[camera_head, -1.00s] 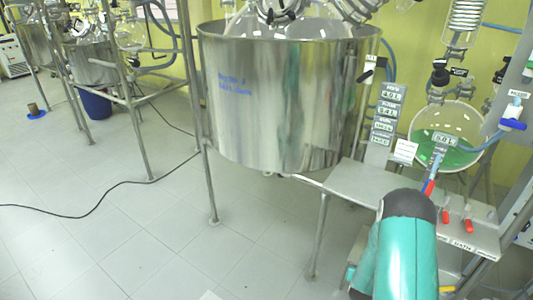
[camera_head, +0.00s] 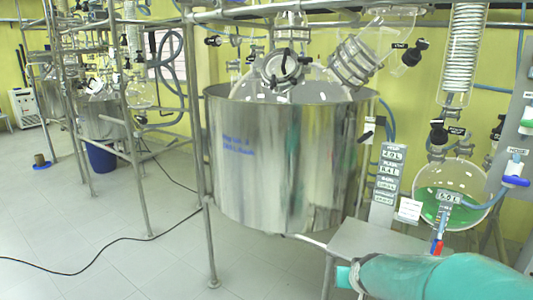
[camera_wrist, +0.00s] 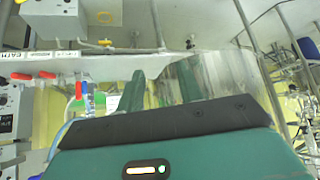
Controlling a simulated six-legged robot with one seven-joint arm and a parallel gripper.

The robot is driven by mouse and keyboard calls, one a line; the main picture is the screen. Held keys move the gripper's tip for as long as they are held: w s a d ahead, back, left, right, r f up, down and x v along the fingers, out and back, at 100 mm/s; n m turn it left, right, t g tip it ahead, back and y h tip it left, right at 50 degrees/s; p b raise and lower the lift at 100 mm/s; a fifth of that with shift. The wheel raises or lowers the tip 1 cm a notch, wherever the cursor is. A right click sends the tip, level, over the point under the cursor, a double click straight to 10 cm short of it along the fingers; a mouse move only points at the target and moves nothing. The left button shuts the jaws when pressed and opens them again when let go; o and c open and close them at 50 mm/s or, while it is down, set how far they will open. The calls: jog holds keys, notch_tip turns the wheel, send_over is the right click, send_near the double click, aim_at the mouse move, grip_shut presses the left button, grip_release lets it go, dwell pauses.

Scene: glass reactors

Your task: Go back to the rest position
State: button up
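My gripper (camera_wrist: 159,88) shows in the wrist view as two dark green fingers standing apart, with nothing between them. In the head view my teal arm lies across the bottom right corner, and I cannot make out the fingertips there. The large steel vessel (camera_head: 285,160), with blue writing and a glass reactor top, stands left of and behind my arm. A round glass flask with green liquid (camera_head: 452,190) is above my arm at the right.
A grey metal shelf (camera_head: 365,238) lies close to my arm, by a labelled plate (camera_head: 386,185). Red-handled valves (camera_wrist: 46,75) line a panel in the wrist view. A black cable (camera_head: 100,255) crosses the floor at the left. A blue bin (camera_head: 101,156) stands farther back.

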jog(key=s+a+r, duration=0.2)
jog(key=s+r, duration=0.1)
jog(key=s, duration=0.4)
jog(key=s+a+r+n+g, duration=0.1)
jog(key=s+a+r, duration=0.1)
jog(key=s, duration=0.6)
jog(key=s+a+r+g, duration=0.1)
jog(key=s+a+r, duration=0.1)
jog(key=s+r, duration=0.3)
jog(key=shift+s+n+y, duration=0.3)
jog(key=shift+s+y, duration=0.1)
jog(key=shift+s, duration=0.75)
jog(key=shift+d, duration=0.15)
